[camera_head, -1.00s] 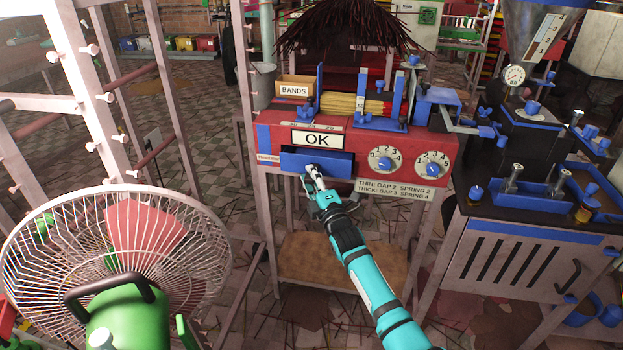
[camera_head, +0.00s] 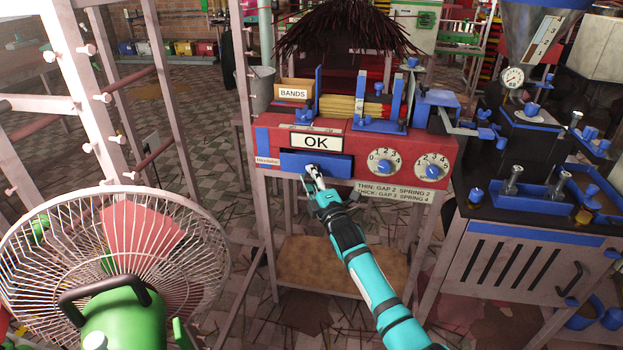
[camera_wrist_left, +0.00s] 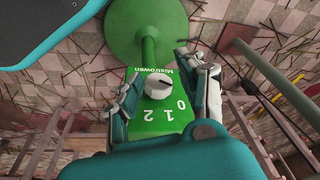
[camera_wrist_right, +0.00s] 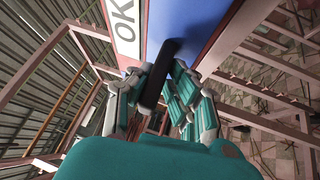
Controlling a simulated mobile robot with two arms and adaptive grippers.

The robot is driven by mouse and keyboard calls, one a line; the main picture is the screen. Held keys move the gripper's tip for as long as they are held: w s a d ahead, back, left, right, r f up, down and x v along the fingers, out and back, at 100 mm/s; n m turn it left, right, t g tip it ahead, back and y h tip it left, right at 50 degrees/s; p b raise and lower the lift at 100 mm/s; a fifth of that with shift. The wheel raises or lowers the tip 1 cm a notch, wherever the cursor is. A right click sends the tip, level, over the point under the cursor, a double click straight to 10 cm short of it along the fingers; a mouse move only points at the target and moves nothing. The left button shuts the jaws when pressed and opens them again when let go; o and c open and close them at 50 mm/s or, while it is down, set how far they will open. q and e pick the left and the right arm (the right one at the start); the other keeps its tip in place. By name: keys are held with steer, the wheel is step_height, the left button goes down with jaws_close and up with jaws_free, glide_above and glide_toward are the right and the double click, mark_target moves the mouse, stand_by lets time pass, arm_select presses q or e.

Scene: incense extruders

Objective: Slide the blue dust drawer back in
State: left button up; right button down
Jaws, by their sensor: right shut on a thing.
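The blue dust drawer (camera_head: 292,161) is in the front of the red machine (camera_head: 272,140), below the OK sign. Its front still stands a little proud of the machine, as far as I can tell. My right gripper (camera_head: 315,172) is at the drawer's front. In the right wrist view, its fingers (camera_wrist_right: 158,95) are shut on the drawer's black handle (camera_wrist_right: 160,75), with the blue front (camera_wrist_right: 205,30) beyond. My left gripper (camera_wrist_left: 168,82) is open and empty in the left wrist view, over a green base with a numbered knob (camera_wrist_left: 160,81).
A wire-caged green fan (camera_head: 115,255) stands at the lower left beside a pegged rack. Two dials (camera_head: 385,160) are on the machine's front, right of the drawer. A dark machine with blue trays (camera_head: 520,201) stands at the right. A low wooden shelf (camera_head: 335,268) is below.

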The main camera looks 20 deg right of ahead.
arm_select(q)
steer(key=shift+s+r, duration=0.2)
steer(key=shift+r, duration=0.35)
arm_select(e)
steer(key=shift+w+d+r, duration=0.1)
steer(key=shift+w+d, duration=0.05)
steer(key=shift+w, duration=0.1)
steer(key=shift+w+d+b, duration=0.15)
steer(key=shift+w+b, duration=0.05)
steer(key=shift+b, duration=0.2)
steer(key=shift+w+d, duration=0.15)
steer(key=shift+w, duration=0.15)
steer(key=c, duration=1.5)
jaws_free()
steer(key=shift+o, duration=2.2)
steer(key=o, duration=0.9)
steer(key=shift+o, duration=0.8)
arm_select(q)
steer(key=r, duration=0.3)
steer(key=shift+w+a+r, duration=0.1)
steer(key=shift+w+r, duration=0.2)
steer(key=shift+r, duration=0.05)
